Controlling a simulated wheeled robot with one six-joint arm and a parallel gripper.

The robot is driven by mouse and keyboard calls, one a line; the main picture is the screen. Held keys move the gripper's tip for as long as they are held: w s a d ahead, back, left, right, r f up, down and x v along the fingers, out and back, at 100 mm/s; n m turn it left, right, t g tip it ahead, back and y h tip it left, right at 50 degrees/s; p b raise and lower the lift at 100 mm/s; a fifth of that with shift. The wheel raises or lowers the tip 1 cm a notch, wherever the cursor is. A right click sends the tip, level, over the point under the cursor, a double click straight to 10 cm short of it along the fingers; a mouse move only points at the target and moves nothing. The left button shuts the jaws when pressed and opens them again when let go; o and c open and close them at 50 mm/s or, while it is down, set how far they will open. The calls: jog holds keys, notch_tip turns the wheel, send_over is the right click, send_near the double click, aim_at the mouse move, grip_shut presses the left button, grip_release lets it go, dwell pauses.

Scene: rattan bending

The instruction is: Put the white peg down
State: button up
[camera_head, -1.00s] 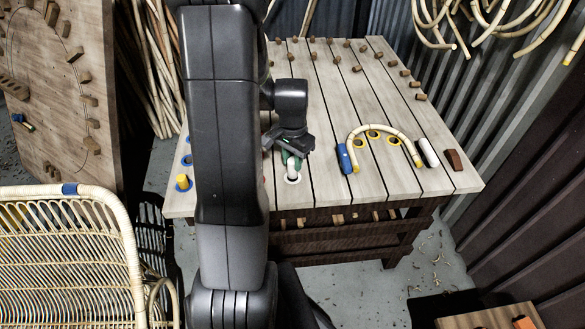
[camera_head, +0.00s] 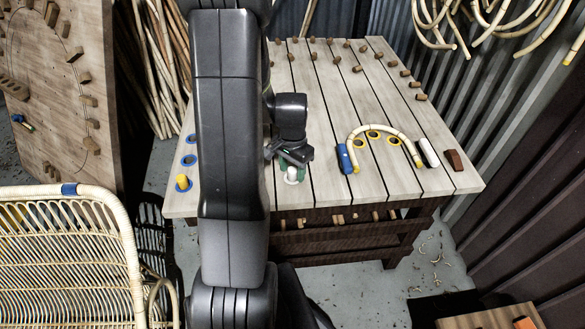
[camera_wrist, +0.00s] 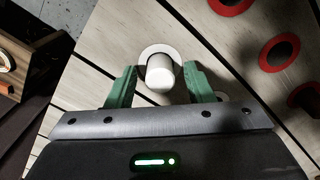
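The white peg (camera_head: 291,175) stands upright near the front edge of the slatted table. In the wrist view the white peg (camera_wrist: 160,80) is at the white ring (camera_wrist: 148,50), and its base appears to be in the ring; the exact depth is hidden. My gripper (camera_head: 291,170) is at the peg, with its green fingers on either side. In the wrist view my gripper (camera_wrist: 160,80) is open, with a visible gap between each finger and the peg.
A curved rattan piece (camera_head: 385,130) lies on the table to the right, by a blue block (camera_head: 344,158), a white-and-black block (camera_head: 427,152) and a brown block (camera_head: 453,160). A yellow peg (camera_head: 182,182) stands at left. Red rings (camera_wrist: 279,53) are beside the peg.

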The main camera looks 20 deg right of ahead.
aim_at(292, 169)
notch_tip(292, 169, up, 12)
jog(key=shift+r+p, duration=0.2)
jog(key=shift+p, duration=0.1)
dwell(0.3)
notch_tip(292, 169, down, 12)
jog(key=shift+f, duration=0.1)
jog(key=shift+w+r, duration=0.1)
jog(key=shift+r, duration=1.7)
jog(key=shift+f, duration=0.1)
